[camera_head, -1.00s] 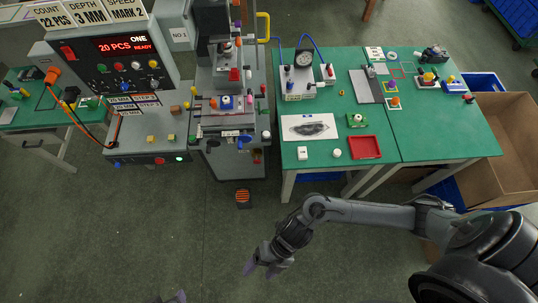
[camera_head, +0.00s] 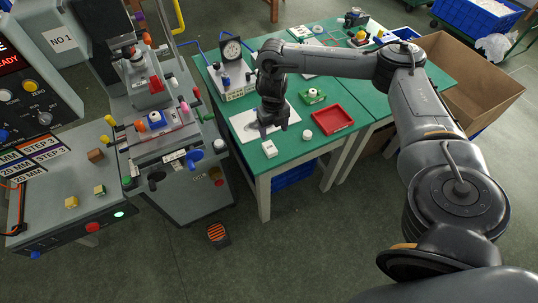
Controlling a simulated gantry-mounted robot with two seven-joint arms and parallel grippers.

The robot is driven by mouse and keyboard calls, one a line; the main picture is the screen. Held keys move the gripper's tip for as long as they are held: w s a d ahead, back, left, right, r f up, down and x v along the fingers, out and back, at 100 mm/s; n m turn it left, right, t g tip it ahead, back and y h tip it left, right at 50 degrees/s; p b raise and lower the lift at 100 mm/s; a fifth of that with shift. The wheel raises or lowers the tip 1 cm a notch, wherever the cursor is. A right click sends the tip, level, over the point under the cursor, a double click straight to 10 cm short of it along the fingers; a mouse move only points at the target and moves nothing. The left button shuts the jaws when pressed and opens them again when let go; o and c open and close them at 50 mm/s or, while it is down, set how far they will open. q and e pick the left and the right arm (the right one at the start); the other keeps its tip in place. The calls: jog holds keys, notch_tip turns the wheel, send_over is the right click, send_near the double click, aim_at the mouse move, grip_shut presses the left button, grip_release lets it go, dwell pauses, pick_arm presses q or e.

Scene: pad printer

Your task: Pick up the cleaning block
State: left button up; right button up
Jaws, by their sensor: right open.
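A small white block (camera_head: 269,149), which looks like the cleaning block, lies near the front left corner of the green table (camera_head: 290,153). My right gripper (camera_head: 274,132) points down just behind this block, over the front edge of the white sheet (camera_head: 242,127). Its fingers are apart with nothing visible between them. I cannot tell its exact height above the table. The gripper hides part of the sheet and its dark picture. My left gripper is out of view.
A white round piece (camera_head: 307,135) stands right of the block, with a red tray (camera_head: 348,121) beyond it. A green holder (camera_head: 313,97) and a dial gauge stand (camera_head: 238,88) are farther back. The pad printer (camera_head: 160,141) is at left.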

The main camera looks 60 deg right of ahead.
jog(key=shift+w+a+f, duration=0.1)
jog(key=shift+w+f, duration=0.2)
jog(key=shift+w, duration=0.1)
jog(key=b, duration=0.1)
send_over(270, 147)
jog(key=shift+w+d+f, duration=0.1)
jog(key=shift+d+f, duration=0.05)
jog(key=shift+f, duration=1)
jog(key=shift+w+d+f, duration=0.1)
jog(key=shift+d+f, duration=0.05)
jog(key=shift+f, duration=1)
jog(key=f, duration=0.1)
jog(key=f+b, duration=0.1)
jog(key=f, duration=0.2)
jog(key=shift+s+a, duration=0.15)
jog(key=shift+a, duration=0.15)
jog(key=shift+f+b, duration=0.4)
jog(key=shift+f, duration=0.15)
jog(key=c, duration=1.2)
jog(key=shift+o, duration=0.2)
jog(key=shift+d, duration=0.1)
